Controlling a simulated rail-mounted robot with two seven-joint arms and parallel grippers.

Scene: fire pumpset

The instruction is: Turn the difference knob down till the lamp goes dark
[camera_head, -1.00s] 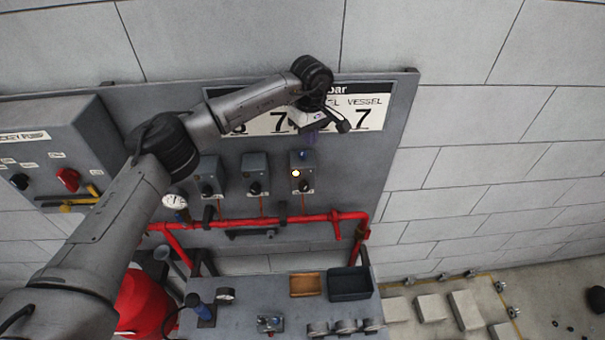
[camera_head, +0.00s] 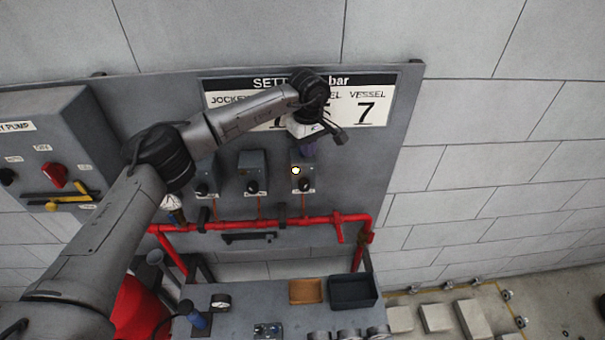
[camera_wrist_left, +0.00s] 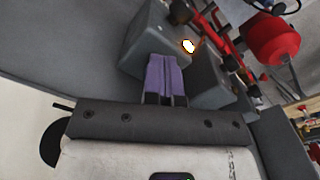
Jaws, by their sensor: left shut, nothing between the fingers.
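The right-hand grey switch box (camera_head: 303,170) on the panel has a lit lamp (camera_head: 295,170) and a black knob (camera_head: 305,185) on its front. The lamp also glows in the left wrist view (camera_wrist_left: 188,46). My left gripper (camera_head: 308,150) is just above this box, its purple fingers pointing down at its top. In the left wrist view the purple fingers (camera_wrist_left: 165,77) are shut together and hold nothing. I cannot tell whether they touch the box. The small blue part on the box's top is hidden behind the fingers. My right gripper is not in view.
Two similar boxes, the middle one (camera_head: 253,172) and the left one (camera_head: 206,178), stand to the left. A red pipe (camera_head: 265,223) runs below them. A setting sign (camera_head: 385,100) is behind my arm. A bench with an orange tray (camera_head: 306,291) and a dark tray (camera_head: 353,291) lies below.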

